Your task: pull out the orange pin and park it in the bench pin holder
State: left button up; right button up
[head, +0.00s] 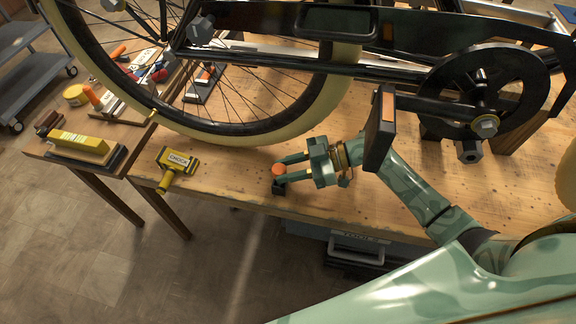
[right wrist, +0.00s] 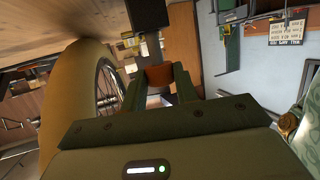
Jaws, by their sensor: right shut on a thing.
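The orange pin (head: 279,170) shows as a round orange head between the fingertips of my right gripper (head: 283,171), near the bench's front edge. A small black block (head: 279,187), which looks like the bench pin holder, is directly below it. In the right wrist view the orange pin (right wrist: 158,76) sits between the two fingers, and a dark block (right wrist: 147,14) shows beyond. My right gripper is shut on the pin. The pin's shaft is hidden, so I cannot tell whether it is in the holder. My left gripper is not in view.
The trike's wheel (head: 232,132) and black frame stand over the bench (head: 230,185). A pedal (head: 381,130) hangs close by my right forearm. A yellow chock (head: 176,168) lies left of the gripper. Tools and a yellow-topped brush-like block (head: 84,146) lie further left.

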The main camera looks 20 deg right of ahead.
jog(key=shift+f+b, duration=0.4)
jog(key=shift+f, duration=0.45)
jog(key=o, duration=1)
jog(key=shift+o, duration=0.2)
jog(key=p+v, duration=0.1)
jog(key=v, duration=0.6)
jog(key=shift+s+d, duration=0.1)
jog(key=shift+d, duration=0.2)
jog(key=shift+s, duration=0.1)
